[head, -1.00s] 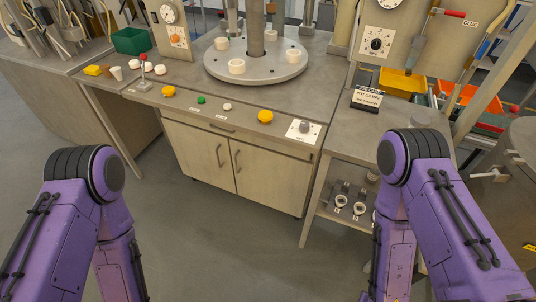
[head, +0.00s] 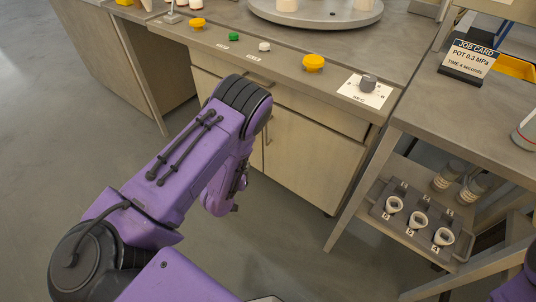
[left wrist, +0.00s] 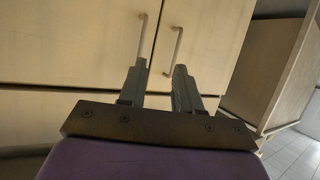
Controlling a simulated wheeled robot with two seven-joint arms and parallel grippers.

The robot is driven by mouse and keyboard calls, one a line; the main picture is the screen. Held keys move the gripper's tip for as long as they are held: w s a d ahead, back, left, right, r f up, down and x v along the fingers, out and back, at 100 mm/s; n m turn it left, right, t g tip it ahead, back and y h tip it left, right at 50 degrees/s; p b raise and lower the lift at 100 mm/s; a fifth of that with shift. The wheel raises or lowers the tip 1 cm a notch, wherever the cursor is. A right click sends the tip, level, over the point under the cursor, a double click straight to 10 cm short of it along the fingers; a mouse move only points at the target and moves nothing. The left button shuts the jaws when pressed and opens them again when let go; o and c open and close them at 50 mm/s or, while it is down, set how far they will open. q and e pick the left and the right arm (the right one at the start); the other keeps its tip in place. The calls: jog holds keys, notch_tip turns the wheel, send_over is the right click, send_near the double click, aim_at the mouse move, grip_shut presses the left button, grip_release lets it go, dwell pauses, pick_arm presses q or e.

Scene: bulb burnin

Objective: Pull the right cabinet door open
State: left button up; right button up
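In the left wrist view, two upright bar handles stand either side of the door seam. That view looks upside down, so the handle on its left (left wrist: 141,38) appears to be the right door's and the other (left wrist: 174,46) the left door's. My left gripper (left wrist: 160,66) is open and empty, its fingers pointing towards the handles. I cannot tell how far they are from the doors. My right gripper is out of view.
Yellow buttons (head: 313,63) and a dial plate (head: 366,90) sit along the bench front. A side table with a job card (head: 468,62) stands at right, with a tray (head: 440,248) of sockets on its lower shelf. The floor before the cabinet is clear.

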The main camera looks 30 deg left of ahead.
aim_at(266, 133)
pick_arm(q)
jog(key=w+a+m+t+b, duration=0.1)
jog(key=w+b, duration=0.2)
jog(key=w, duration=0.4)
jog(key=w+a+f+m+t+h+b, duration=0.1)
jog(key=w+t+b, duration=0.1)
jog(key=w+b, duration=0.2)
jog(key=w+a+f+m+t+h+b, duration=0.1)
jog(key=w+b, duration=0.3)
jog(key=w, duration=0.6)
jog(key=shift+w+f+t, duration=0.1)
jog(key=shift+f+t, duration=0.05)
jog(key=shift+t, duration=0.35)
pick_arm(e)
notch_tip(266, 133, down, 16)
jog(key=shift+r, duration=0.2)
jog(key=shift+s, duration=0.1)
pick_arm(q)
grip_shut()
